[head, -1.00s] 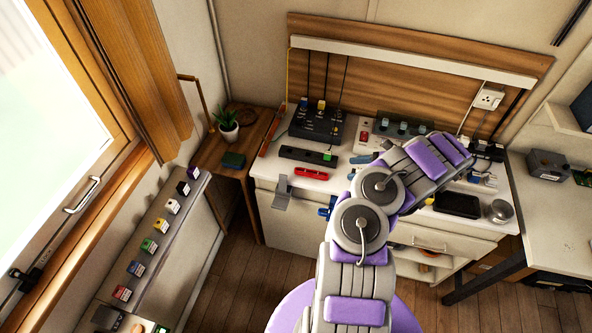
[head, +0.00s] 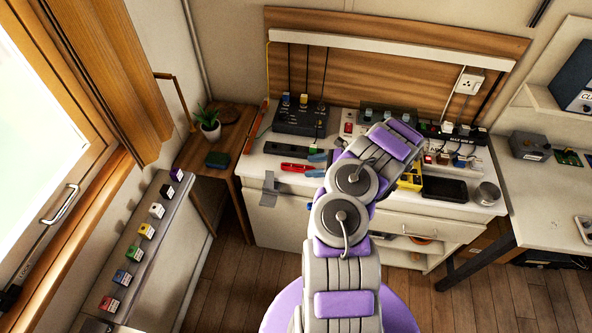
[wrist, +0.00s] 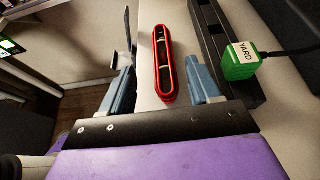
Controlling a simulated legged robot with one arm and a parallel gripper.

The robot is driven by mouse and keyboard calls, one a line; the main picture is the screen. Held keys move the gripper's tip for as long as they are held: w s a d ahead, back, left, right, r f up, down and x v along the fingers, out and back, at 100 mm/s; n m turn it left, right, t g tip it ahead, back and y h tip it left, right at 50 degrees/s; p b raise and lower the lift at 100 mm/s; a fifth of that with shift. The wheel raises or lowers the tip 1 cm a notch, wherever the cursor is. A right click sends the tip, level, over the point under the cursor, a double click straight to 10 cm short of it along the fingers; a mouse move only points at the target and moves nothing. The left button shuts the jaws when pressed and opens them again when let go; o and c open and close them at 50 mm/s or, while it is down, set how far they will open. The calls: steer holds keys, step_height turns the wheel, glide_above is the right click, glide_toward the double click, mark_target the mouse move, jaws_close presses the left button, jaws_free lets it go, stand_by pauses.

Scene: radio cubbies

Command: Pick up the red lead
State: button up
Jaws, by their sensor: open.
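I cannot make out for certain which thing is the red lead. A small reddish plug (head: 428,158) sits in a row of coloured plugs at the right of the white counter, partly behind my arm. My gripper (head: 317,165) is open over the counter, left of that row. In the wrist view its two blue fingers (wrist: 161,75) stand apart, with a red slotted hand tool (wrist: 164,50) lying between and ahead of them. The tool also shows in the head view (head: 298,167). Nothing is visibly held.
A black power strip (head: 300,148) with a green YARD plug (wrist: 240,62) lies beside the tool. A black phone-like slab (head: 444,189) and a metal cup (head: 487,194) are at the right. Labelled coloured blocks (head: 134,252) line the left ledge.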

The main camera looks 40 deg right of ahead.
mark_target(304, 167)
steer(key=shift+w+a+f+b, duration=0.1)
steer(key=shift+w+f+b, duration=0.2)
steer(key=shift+w+f, duration=0.5)
steer(key=x, duration=0.3)
steer(key=shift+a+r+b, duration=0.15)
steer(key=shift+a+b, duration=0.15)
steer(key=shift+w+a+r, duration=0.1)
steer(key=shift+a, duration=0.3)
steer(key=shift+d, duration=0.6)
steer(key=c, duration=0.6)
steer(key=shift+a, duration=0.35)
steer(key=c, duration=0.5)
